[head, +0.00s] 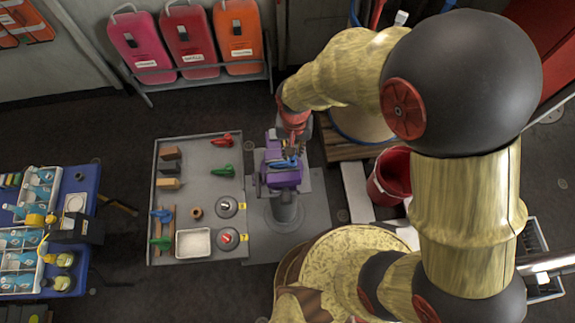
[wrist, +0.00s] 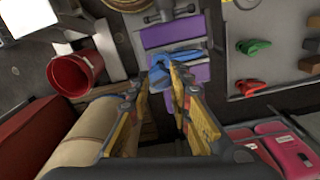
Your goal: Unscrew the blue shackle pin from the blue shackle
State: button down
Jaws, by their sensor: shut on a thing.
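The blue shackle (head: 284,163) sits in a purple vise (head: 284,180) on a grey pedestal. In the wrist view the blue shackle (wrist: 188,57) lies flat between the purple jaws (wrist: 195,78). My gripper (head: 292,149) is over the vise, at the far side of the shackle. In the wrist view my gripper (wrist: 167,72) has its two fingertips close together at the shackle, shut on the blue shackle pin. The fingers largely hide the pin, so its thread and how far it sits in the shackle cannot be seen.
Left of the vise, a grey table (head: 205,190) holds red, green and blue shackles, wooden blocks, a white tray (head: 193,243) and round weights. A red bucket (head: 390,175) stands to the right. Red and orange cases (head: 190,42) stand behind.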

jog(key=shift+r, duration=0.1)
jog(key=shift+r+p, duration=1.7)
jog(key=shift+r, duration=0.85)
jog(key=shift+f, duration=0.1)
